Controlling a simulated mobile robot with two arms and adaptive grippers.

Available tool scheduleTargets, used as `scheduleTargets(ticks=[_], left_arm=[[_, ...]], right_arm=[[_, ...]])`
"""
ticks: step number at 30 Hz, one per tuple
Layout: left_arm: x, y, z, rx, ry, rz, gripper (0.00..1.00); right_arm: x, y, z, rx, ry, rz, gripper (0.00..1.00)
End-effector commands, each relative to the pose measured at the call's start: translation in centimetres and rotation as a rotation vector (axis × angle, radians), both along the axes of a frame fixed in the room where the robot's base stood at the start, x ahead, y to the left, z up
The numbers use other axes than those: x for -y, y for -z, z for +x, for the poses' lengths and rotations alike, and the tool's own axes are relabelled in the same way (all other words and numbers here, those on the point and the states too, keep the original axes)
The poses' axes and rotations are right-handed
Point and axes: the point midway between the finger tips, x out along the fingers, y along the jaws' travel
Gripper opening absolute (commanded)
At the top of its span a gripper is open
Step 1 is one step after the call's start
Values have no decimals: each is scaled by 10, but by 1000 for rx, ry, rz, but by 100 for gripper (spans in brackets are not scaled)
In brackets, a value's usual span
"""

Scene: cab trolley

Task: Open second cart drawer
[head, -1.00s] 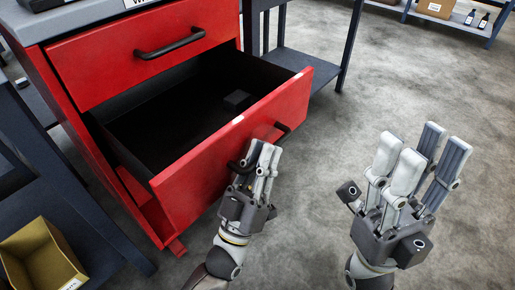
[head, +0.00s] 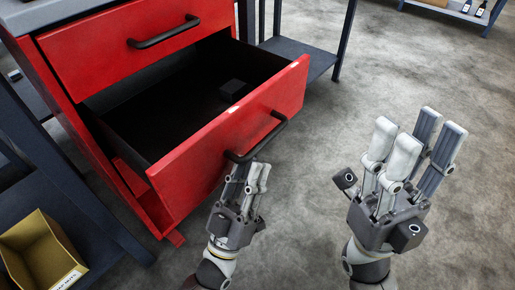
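The red cart (head: 62,100) stands at the left, its top drawer (head: 105,50) shut. Its second drawer (head: 185,175) is pulled well out and shows a dark interior with a small dark block (head: 233,88) inside. The black bar handle (head: 262,140) on its front is visible along nearly its whole length. My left gripper (head: 249,174) is just below the handle's left end, its fingers slightly apart and seemingly not around the bar. My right gripper (head: 417,150) is open and empty, well to the right of the drawer.
A yellow bin (head: 40,250) sits on a dark shelf at the lower left. A dark table (head: 300,57) stands behind the cart, and a shelf with bottles (head: 480,12) is at the top right. The grey floor on the right is clear.

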Motion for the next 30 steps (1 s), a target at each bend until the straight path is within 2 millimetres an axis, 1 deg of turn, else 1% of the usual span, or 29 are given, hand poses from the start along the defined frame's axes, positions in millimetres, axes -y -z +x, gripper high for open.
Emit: scheduleTargets(ticks=[1,3,6,11,15,30], left_arm=[[-4,10,-8,-4,0,4,21],[-8,20,-17,-4,0,4,21],[-14,31,-29,-3,0,3,21],[-19,43,-40,-1,0,1,21],[-21,46,-43,1,1,0,21],[-21,45,-42,0,-1,1,21]], right_arm=[[0,0,0,0,0,0,40],[0,0,0,0,0,0,40],[0,0,0,0,0,0,40],[0,0,0,0,0,0,40],[0,0,0,0,0,0,40],[0,0,0,0,0,0,40]])
